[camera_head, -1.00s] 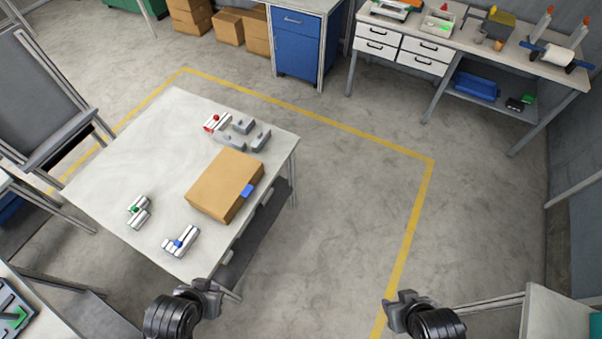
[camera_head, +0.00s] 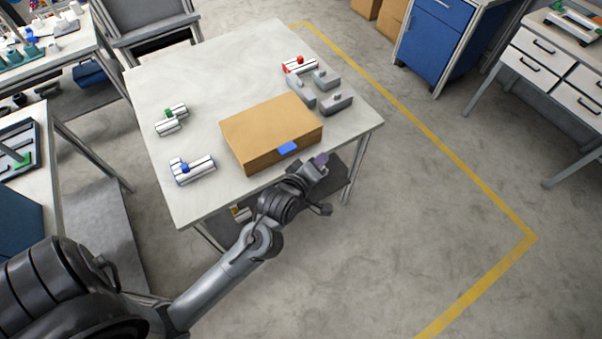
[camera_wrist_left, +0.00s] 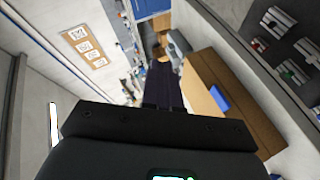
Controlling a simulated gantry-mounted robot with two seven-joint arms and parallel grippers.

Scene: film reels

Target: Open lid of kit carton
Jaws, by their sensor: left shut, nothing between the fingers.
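The kit carton (camera_head: 265,130) is a flat brown box with its lid closed, standing near the front edge of the white table. A blue tab (camera_head: 287,148) sits on its front edge. My left gripper (camera_head: 320,161) is shut and empty, just off the carton's front right corner, to the right of the tab. In the left wrist view the shut dark fingers (camera_wrist_left: 163,83) point past the carton (camera_wrist_left: 232,95), with the blue tab (camera_wrist_left: 219,98) to their right. I see no contact with the carton. My right gripper is not in view.
On the table (camera_head: 200,90) are white cylinders with a red piece (camera_head: 300,65), a green piece (camera_head: 172,119) and a blue piece (camera_head: 191,169), and several grey blocks (camera_head: 336,102). Open floor lies right of the table. A blue cabinet (camera_head: 437,40) stands behind.

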